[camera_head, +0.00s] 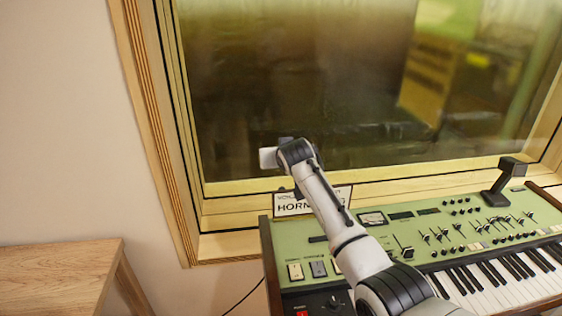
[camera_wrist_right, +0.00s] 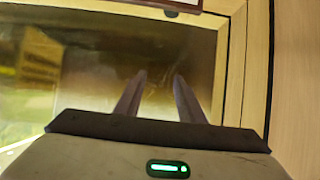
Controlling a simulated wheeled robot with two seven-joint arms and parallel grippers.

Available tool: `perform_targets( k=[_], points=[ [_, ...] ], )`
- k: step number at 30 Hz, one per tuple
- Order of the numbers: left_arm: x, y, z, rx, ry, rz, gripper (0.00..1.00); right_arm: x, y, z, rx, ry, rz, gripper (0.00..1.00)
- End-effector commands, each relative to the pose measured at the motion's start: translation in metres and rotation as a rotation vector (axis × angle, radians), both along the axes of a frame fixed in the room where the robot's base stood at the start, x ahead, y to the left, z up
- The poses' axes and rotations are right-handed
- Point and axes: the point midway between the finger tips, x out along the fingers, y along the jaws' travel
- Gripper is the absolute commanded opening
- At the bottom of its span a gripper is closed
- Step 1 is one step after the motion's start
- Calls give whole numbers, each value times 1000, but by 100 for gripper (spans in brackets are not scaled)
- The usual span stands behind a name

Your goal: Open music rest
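The green keyboard (camera_head: 380,240) stands below the window. I cannot tell for certain which part is the music rest. My right gripper (camera_head: 268,157) is above and left of the sign, in front of the window glass. In the right wrist view its two fingers (camera_wrist_right: 159,82) are apart with nothing between them. My left gripper is not in view.
The window (camera_head: 300,95) with its wooden frame (camera_head: 154,120) is close behind my right gripper. A wooden table (camera_head: 60,275) is at lower left. A dark cable (camera_head: 245,297) runs down beside the keyboard. A dark-red-edged pale panel (camera_wrist_right: 150,5) shows at the top of the wrist view.

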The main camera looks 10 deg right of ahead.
Motion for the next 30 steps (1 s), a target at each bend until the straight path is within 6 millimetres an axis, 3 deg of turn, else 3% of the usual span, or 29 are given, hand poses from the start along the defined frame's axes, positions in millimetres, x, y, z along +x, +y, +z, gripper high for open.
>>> perform_targets(
  k=[15, 30],
  points=[
    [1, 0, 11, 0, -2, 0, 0, 13, 0, 33, 0, -1, 1, 35],
    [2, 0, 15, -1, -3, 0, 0, 14, -1, 34, 0, 0, 0, 35]
  ],
)
